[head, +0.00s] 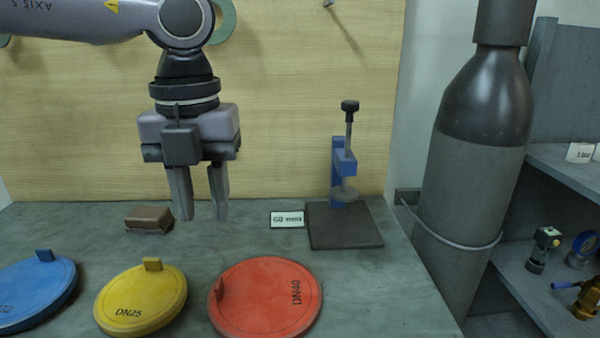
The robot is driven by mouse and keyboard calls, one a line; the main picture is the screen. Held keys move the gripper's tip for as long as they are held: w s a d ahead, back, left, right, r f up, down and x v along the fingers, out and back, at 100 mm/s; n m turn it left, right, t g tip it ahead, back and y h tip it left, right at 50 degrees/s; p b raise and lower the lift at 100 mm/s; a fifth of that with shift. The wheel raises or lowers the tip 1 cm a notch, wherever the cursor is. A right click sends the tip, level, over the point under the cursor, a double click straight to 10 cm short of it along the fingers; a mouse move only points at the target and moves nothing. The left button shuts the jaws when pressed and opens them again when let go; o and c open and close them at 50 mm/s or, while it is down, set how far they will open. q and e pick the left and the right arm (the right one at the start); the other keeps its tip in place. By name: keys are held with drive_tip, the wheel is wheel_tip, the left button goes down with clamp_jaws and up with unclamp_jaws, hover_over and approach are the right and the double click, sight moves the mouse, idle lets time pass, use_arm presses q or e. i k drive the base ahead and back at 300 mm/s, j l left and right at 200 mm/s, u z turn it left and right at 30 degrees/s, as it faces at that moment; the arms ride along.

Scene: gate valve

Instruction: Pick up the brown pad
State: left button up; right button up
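The brown pad (149,219) is a small brown block lying on the grey bench top at the left, behind the yellow disc. My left gripper (203,215) hangs pointing down to the right of the pad. Its two fingers are apart with an empty gap between them. The fingers are not around the pad. My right gripper is not in the head view.
Blue (38,290), yellow (141,299) and red (266,297) round lids lie in front. A small white label (287,220) and a blue clamp stand (344,166) on a dark base are to the right. A grey cylinder (470,165) stands beside the shelves (560,190).

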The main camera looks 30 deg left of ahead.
sight(151, 219)
drive_tip(key=k+l, duration=0.75)
drive_tip(key=l, duration=0.2)
